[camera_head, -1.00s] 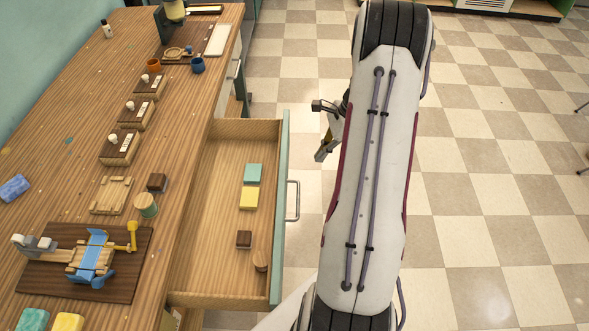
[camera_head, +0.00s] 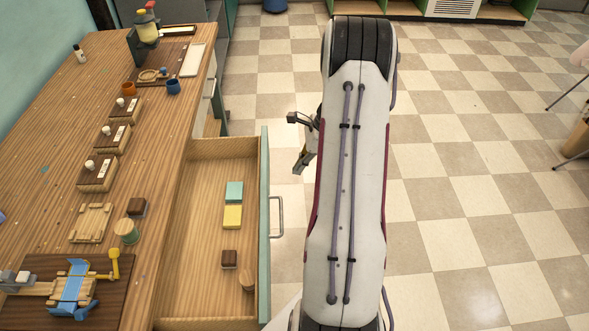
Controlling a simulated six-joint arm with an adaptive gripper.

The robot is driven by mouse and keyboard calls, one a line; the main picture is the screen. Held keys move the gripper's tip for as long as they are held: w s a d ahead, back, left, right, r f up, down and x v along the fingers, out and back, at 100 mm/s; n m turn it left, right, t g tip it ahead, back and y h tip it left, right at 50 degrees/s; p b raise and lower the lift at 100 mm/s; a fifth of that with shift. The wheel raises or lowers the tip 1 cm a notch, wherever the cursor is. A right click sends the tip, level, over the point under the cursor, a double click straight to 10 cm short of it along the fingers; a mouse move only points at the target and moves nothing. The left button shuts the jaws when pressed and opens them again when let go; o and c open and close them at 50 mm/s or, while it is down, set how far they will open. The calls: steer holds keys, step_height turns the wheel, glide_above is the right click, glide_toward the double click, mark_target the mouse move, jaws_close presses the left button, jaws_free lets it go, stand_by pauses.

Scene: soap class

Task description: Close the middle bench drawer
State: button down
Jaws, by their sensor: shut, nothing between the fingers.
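The bench drawer (camera_head: 180,290) is pulled far out from the right side of the wooden bench. Its green front (camera_head: 264,190) faces right and carries a metal handle (camera_head: 277,216). My gripper (camera_head: 298,168) is beyond and to the right of the handle, apart from the drawer front, pointing down. It is shut and empty. My arm hides part of it.
The bench top (camera_head: 60,130) holds several wooden blocks with white knobs, an orange cup (camera_head: 128,89), a blue cup (camera_head: 173,87) and a blue-and-wood fixture (camera_head: 72,289) on a dark board. Checkered floor (camera_head: 460,200) to the right is mostly clear; a chair leg (camera_head: 570,162) shows far right.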

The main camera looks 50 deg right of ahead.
steer(key=w+a+f, duration=0.5)
steer(key=f, duration=0.3)
steer(key=shift+f, duration=0.15)
stand_by(0.4)
steer(key=shift+w+a, duration=0.15)
steer(key=shift+a, duration=0.05)
steer(key=w+a, duration=1.6)
steer(key=shift+w+a, duration=0.4)
steer(key=shift+d, duration=0.1)
